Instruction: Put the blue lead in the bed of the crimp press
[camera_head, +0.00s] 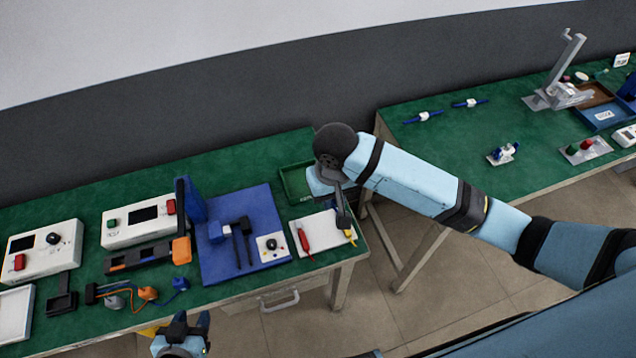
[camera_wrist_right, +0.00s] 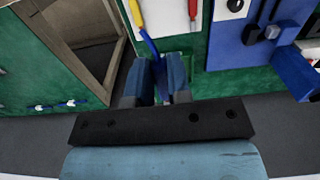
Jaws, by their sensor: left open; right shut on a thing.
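My right gripper (camera_head: 344,218) is shut over the white board (camera_head: 324,246) at the right end of the near table. In the right wrist view a thin blue lead (camera_wrist_right: 150,46) runs up from between the fingers (camera_wrist_right: 166,92) towards the board; the rest is hidden by the fingers. A red lead (camera_head: 303,240) and a yellow lead (camera_head: 350,238) lie on the board. A grey stand with a raised lever (camera_head: 562,85) on the far table looks like the crimp press; its bed is too small to make out. My left gripper (camera_head: 182,328) is open and empty at the near table's front edge.
A blue base (camera_head: 215,262) with a blue post and black handles stands left of the board. A green tray (camera_head: 295,182) lies behind it. A gap separates the tables. The far table also holds blue-and-white pieces (camera_head: 423,117) and a blue tray (camera_head: 606,115); its left part is mostly clear.

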